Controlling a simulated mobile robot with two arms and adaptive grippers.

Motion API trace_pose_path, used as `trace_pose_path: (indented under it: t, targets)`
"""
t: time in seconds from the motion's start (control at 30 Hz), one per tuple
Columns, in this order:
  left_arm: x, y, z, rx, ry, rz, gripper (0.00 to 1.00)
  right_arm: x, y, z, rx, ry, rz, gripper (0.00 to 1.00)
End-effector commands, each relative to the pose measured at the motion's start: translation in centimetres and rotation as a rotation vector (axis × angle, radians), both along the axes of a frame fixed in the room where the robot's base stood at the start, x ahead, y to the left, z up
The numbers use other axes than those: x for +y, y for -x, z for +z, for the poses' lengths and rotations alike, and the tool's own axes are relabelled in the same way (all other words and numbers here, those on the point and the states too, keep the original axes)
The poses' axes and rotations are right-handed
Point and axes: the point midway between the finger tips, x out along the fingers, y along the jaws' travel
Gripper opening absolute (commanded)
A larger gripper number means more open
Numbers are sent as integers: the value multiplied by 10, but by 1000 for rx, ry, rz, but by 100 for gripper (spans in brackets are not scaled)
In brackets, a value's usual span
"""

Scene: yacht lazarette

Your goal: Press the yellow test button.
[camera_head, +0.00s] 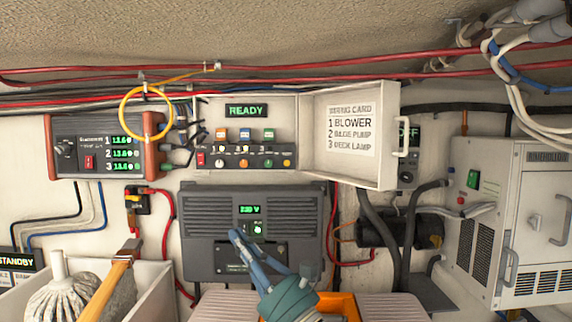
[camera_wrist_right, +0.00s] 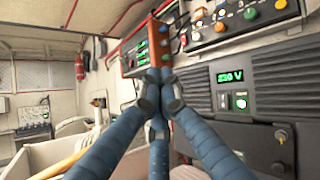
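The open control box (camera_head: 246,135) on the wall has a lit READY display (camera_head: 246,111) and rows of small coloured controls. A yellow button (camera_head: 243,163) sits in its lower row. In the right wrist view a yellow button also shows at the top right (camera_wrist_right: 250,13). My right gripper (camera_head: 236,236) has blue fingers and is below the box, in front of the dark vented unit. In the right wrist view its fingertips (camera_wrist_right: 161,88) come together with nothing seen between them. My left gripper is in neither view.
The box's white lid (camera_head: 350,140) stands open at right. A red-ended meter unit (camera_head: 108,145) and yellow cable loop (camera_head: 147,112) are at left. The dark vented unit (camera_head: 205,215) is below. A white bin (camera_head: 152,288) with a wooden-handled tool (camera_head: 118,268) stands lower left.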

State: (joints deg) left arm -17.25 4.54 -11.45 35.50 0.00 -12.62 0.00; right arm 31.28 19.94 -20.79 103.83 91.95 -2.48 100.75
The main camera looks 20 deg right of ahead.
Motion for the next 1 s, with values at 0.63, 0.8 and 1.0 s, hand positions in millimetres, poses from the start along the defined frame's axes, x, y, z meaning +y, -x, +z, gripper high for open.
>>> trace_pose_path:
  t: [0.63,0.8,1.0]
  targets:
    - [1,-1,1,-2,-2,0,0,-118,-57,120,132,-814,189,0]
    - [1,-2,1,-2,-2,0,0,-118,-57,120,132,-813,190,0]
    - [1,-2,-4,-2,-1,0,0,-118,-60,118,131,-812,188,0]
